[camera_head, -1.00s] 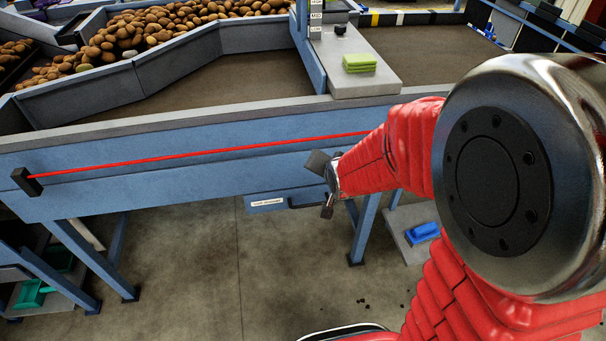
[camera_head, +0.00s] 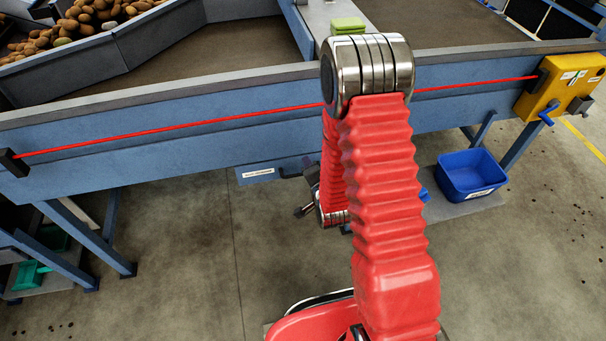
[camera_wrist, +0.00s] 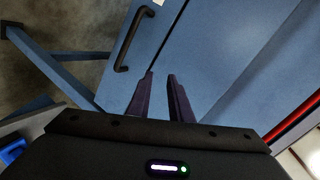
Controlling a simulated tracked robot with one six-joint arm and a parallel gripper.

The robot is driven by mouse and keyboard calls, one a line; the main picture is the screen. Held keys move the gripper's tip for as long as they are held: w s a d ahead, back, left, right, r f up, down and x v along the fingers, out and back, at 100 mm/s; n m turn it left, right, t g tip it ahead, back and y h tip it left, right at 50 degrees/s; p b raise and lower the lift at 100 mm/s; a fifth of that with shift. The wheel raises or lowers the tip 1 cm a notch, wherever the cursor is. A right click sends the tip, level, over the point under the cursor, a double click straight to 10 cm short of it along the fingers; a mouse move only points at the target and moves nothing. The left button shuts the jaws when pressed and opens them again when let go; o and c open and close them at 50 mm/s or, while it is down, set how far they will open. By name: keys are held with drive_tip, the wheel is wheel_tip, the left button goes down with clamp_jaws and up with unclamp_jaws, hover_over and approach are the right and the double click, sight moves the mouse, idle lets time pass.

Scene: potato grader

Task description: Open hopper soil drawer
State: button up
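The soil drawer (camera_head: 262,178) is a small blue front with a white label under the hopper's blue side beam; it looks shut. Its black bar handle (camera_head: 290,174) is partly hidden by my gripper. In the wrist view the handle (camera_wrist: 130,42) runs slanted on the blue drawer front (camera_wrist: 150,52), upper left of my fingers. My gripper (camera_wrist: 160,76) has two dark fingers with a gap between them, and nothing is held. The fingertips are apart from the handle. In the head view my gripper (camera_head: 306,190) is right of the label, partly hidden by my arm.
A red cord (camera_head: 200,125) runs along the hopper beam (camera_head: 130,150). A blue bin (camera_head: 470,178) stands at right, below a yellow box (camera_head: 560,85) with a blue crank. A blue leg (camera_head: 85,240) stands at left. The floor below the drawer is clear.

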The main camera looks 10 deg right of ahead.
drive_tip(key=s+f+m+t, duration=0.2)
drive_tip(key=s+f+m, duration=0.2)
drive_tip(key=f, duration=0.5)
drive_tip(key=v, duration=0.2)
drive_tip(key=shift+s+f, duration=0.25)
drive_tip(key=shift+s, duration=0.2)
drive_tip(key=shift+w, duration=0.1)
drive_tip(key=x, duration=1.3)
drive_tip(key=shift+w, duration=0.4)
clamp_jaws()
drive_tip(key=shift+s, duration=0.1)
